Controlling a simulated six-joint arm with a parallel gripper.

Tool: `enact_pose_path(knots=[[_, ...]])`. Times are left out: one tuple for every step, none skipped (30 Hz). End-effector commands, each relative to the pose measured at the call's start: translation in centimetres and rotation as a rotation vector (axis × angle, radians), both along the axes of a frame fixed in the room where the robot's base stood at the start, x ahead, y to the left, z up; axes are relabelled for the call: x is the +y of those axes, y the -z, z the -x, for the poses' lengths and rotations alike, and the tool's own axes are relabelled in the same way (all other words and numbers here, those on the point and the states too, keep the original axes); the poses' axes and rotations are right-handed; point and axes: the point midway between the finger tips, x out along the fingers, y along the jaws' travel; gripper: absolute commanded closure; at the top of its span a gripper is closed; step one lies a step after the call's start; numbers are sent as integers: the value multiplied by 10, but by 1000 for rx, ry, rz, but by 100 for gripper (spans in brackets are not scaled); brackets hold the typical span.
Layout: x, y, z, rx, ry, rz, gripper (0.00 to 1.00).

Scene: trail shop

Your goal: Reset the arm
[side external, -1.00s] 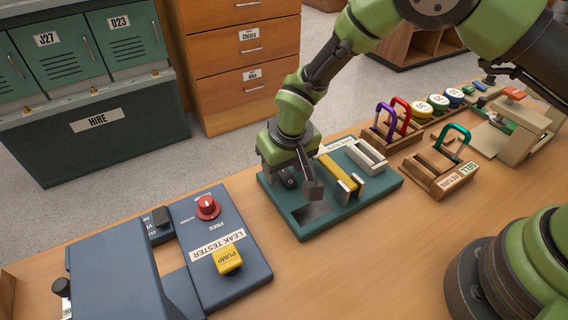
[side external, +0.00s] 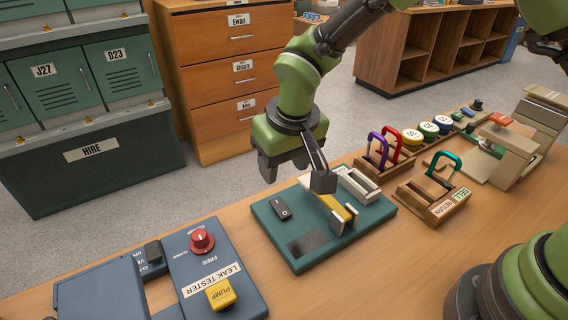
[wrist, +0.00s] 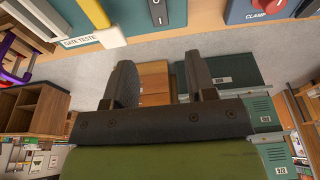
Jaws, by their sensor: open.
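My gripper (side external: 284,168) hangs in the air over the back edge of the teal gate tester (side external: 272,237), its jaws open. Nothing shows between the fingers. In the wrist view the two dark fingers (wrist: 163,80) stand apart with grey floor and drawers beyond. The gate tester carries a black rocker switch (side external: 282,209), a yellow bar (side external: 338,208) and a pale slotted holder (side external: 360,184). A dark block on my wrist hides part of the yellow bar's back end.
The blue leak tester (side external: 222,270) with red knob (side external: 201,240) and yellow pump button (side external: 220,293) stands at front left. A wooden tray (side external: 418,206) with a teal carabiner (side external: 440,164) is at right. Purple (side external: 376,148) and red (side external: 390,144) carabiners stand behind. Green lockers (side external: 110,150) are back left.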

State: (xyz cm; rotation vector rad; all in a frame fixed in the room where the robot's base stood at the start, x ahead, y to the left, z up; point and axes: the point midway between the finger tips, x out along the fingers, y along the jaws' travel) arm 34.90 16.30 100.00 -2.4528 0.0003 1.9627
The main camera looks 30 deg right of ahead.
Motion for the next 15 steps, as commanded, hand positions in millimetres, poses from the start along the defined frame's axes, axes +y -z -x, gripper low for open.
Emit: enact_pose_path(knots=[[0, -1, 0, -1, 1, 0, 49], [-1, -2, 0, -2, 2, -3, 49], [-3, -6, 0, -6, 7, -6, 49], [-5, -12, 0, -10, 12, -10, 49], [-9, -18, 1, -15, 20, -16, 49], [-14, -29, 2, -24, 32, -26, 49], [-19, -39, 4, -31, 43, -34, 49], [-25, -50, 7, -40, 56, -44, 49], [-33, -65, 11, -54, 72, -59, 49], [-40, -77, 16, -65, 86, -72, 49], [-47, -89, 21, -75, 100, -83, 49], [-57, -103, 29, -90, 119, -100, 49], [-64, -113, 35, -101, 131, -110, 49], [-70, -123, 43, -111, 144, -122, 49], [-78, -135, 52, -128, 160, -138, 49]])
